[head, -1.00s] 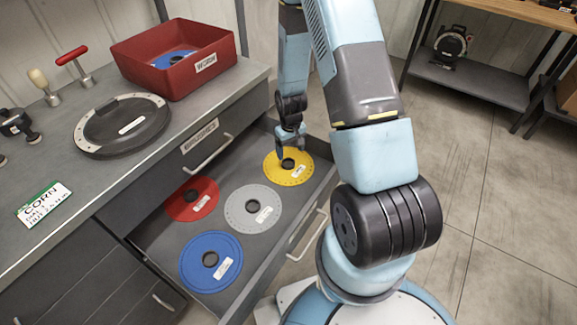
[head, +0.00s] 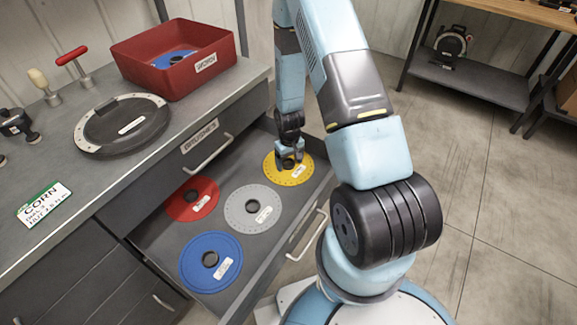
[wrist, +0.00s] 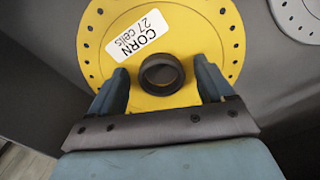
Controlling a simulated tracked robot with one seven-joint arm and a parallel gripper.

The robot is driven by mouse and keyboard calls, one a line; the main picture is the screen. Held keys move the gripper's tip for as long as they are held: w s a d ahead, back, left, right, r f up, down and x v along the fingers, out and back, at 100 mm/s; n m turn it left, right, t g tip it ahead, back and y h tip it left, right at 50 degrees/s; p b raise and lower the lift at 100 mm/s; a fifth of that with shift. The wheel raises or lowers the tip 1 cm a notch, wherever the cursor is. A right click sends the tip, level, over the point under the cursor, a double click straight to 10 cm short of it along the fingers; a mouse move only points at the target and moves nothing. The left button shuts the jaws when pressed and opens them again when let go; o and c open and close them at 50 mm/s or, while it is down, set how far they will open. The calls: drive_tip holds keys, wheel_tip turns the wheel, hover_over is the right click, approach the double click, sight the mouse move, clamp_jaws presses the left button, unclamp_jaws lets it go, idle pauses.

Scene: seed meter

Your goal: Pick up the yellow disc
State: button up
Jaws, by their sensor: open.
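The yellow disc (head: 302,170) lies flat in the open drawer, at its far right end in the head view. In the wrist view the yellow disc (wrist: 200,45) carries a white label reading "CORN 27 cells" and a dark raised ring hub (wrist: 161,75) at its centre. My gripper (head: 288,163) is low over the disc. In the wrist view my gripper (wrist: 160,82) is open, with one finger on each side of the hub and a gap between each finger and the ring. Whether the fingertips touch the disc cannot be told.
The drawer (head: 165,238) also holds a red disc (head: 191,198), a grey disc (head: 253,209) and a blue disc (head: 211,262). The counter above bears a red bin (head: 175,58), a black round plate (head: 122,122) and a corn card (head: 44,204). The drawer's walls stand close beside the yellow disc.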

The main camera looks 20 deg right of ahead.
drive_tip(key=shift+c, duration=0.3)
drive_tip(key=c, duration=1)
drive_tip(key=shift+c, duration=0.2)
